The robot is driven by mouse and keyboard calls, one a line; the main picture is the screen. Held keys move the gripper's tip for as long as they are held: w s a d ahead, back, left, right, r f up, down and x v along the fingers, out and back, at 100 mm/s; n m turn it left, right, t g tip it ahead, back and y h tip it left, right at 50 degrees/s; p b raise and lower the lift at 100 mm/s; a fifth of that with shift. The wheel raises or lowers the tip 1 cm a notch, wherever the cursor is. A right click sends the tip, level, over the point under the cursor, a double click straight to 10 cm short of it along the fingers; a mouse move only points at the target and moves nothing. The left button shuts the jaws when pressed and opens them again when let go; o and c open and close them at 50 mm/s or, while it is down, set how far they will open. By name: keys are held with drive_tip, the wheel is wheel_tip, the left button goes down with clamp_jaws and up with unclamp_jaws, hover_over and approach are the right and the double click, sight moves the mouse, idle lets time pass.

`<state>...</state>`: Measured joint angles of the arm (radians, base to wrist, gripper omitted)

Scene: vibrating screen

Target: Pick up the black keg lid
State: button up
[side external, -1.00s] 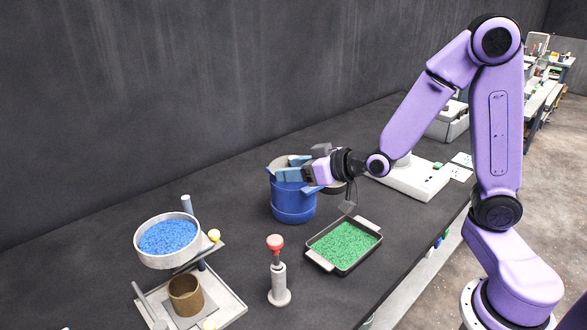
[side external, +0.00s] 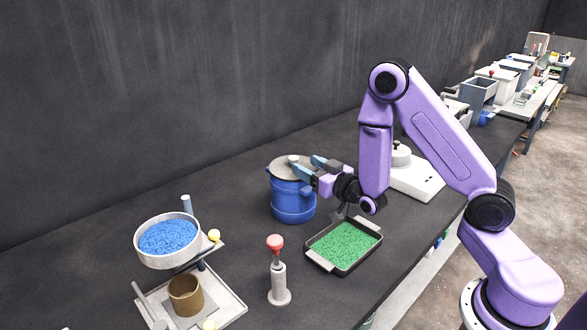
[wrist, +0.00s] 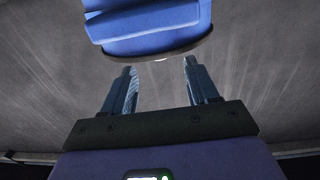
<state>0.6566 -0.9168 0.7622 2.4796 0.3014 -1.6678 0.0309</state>
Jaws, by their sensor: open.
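The blue keg (side external: 292,202) stands upright on the dark bench. Its dark grey-black lid (side external: 283,171) sits on top, with a small pale knob (side external: 293,159) at its middle. My gripper (side external: 305,166) is at lid height on the keg's right side, with its fingers pointing at the knob and nothing held. In the wrist view my gripper (wrist: 161,74) is open, and the keg (wrist: 150,28) appears upside down beyond the fingertips. The lid's rim (wrist: 185,50) and the knob (wrist: 161,60) show centred between the fingers. Whether a fingertip touches the lid cannot be told.
A black tray of green granules (side external: 344,246) lies in front of the keg. A red-topped plunger (side external: 277,272) stands to the left of the tray. A sieve with blue granules (side external: 168,238) is further left. A white device (side external: 418,180) stands behind my arm.

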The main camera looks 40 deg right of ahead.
sight(294, 158)
drive_tip(key=w, duration=0.6)
drive_tip(key=shift+w+d, duration=0.15)
drive_tip(key=shift+w, duration=0.1)
drive_tip(key=c, duration=1)
drive_tip(key=shift+c, duration=0.2)
drive_tip(key=shift+r, duration=0.2)
